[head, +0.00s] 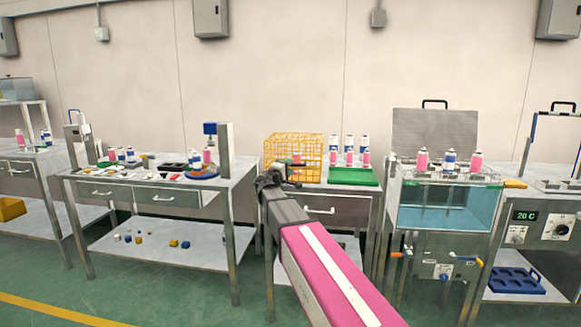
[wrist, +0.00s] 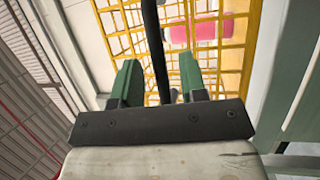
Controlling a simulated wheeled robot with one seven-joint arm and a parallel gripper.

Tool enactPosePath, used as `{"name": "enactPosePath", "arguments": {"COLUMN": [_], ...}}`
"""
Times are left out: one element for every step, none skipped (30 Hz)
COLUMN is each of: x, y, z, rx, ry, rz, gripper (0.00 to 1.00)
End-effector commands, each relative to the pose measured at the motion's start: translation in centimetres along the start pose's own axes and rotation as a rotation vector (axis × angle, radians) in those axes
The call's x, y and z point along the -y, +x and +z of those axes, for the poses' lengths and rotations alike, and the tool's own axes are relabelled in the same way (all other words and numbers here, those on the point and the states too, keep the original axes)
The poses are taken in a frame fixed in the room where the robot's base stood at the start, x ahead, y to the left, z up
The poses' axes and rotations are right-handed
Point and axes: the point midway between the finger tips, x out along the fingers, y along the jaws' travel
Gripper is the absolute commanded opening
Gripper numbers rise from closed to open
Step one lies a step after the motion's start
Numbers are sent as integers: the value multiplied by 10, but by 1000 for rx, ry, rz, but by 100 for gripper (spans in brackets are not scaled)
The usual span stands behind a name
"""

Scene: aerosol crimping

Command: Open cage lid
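The yellow wire cage (head: 305,145) stands on the middle bench, and its top looks shut in the head view. The yellow wires (wrist: 236,55) fill the upper right of the wrist view, with a pink can (wrist: 203,32) behind them. My gripper (head: 277,175) is at the cage's front left lower side in the head view. In the wrist view my gripper's green fingers (wrist: 158,82) are apart. I cannot tell whether the bar belongs to the lid.
A green tray (head: 355,177) with several cans is right of the cage. A water tank (head: 437,218) with cans on its top stands further right. A bench (head: 160,182) with small parts and a press is to the left.

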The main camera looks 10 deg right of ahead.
Motion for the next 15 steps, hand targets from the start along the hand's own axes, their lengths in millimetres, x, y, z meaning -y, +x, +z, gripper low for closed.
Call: {"name": "enactPosePath", "arguments": {"x": [0,0,0,0,0,0,0,0,0,0,0,0,0,0,0], "y": [8,11,14,15,17,18,19,20,20,21,21,21,20,20,20], "z": [-1,-1,-1,-1,-1,-1,0,0,0,0,0,0,0,0,0], "rx": [1,0,0,0,0,0,0,-1,0,-1,-1,-1,-1,-1,-1], "ry": [0,0,0,0,0,0,0,0,0,0,0,0,0,0,0], "rz": [0,0,0,0,0,-1,-1,-1,-1,-1,-1,-1,-1,-1,-1], "gripper": [39,39,39,39,39,39,39,39,39,39,39,39,39,39,39]}}
